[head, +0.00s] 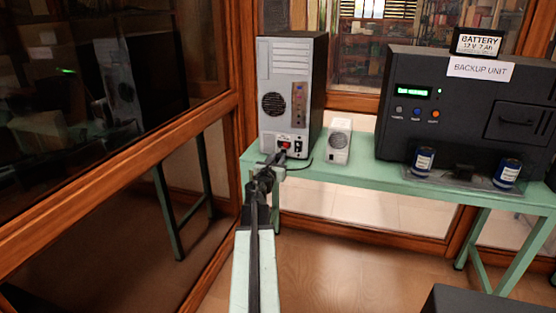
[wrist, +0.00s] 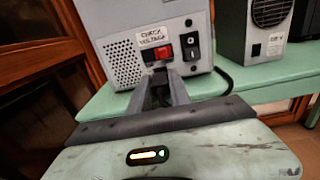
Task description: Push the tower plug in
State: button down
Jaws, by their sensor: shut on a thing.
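The grey computer tower (head: 287,70) stands at the left end of the green table, its back panel facing me. In the wrist view the tower's back (wrist: 125,62) carries a red switch (wrist: 164,52) and a black socket or switch (wrist: 192,47). My gripper (head: 272,160) is at the lower back panel. In the wrist view my gripper (wrist: 162,82) is shut on the dark tower plug (wrist: 160,70), just below the red switch. The fingers mostly hide the plug, and I cannot tell how deep it sits.
A black cable (wrist: 226,82) curves over the green table (head: 355,178). A small grey box (head: 338,145) stands right of the tower. The black backup unit (head: 465,110) and blue-white cans (head: 423,162) are farther right. A wood-framed glass wall (head: 120,205) is at left.

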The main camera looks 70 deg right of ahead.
aim_at(281, 154)
dwell(0.3)
jog(key=d, duration=0.3)
jog(key=shift+w+d, duration=0.1)
jog(key=shift+d, duration=0.1)
jog(key=c, duration=1.2)
grip_release()
jog(key=a, duration=0.8)
jog(key=shift+s, duration=0.25)
jog(key=shift+d, duration=0.1)
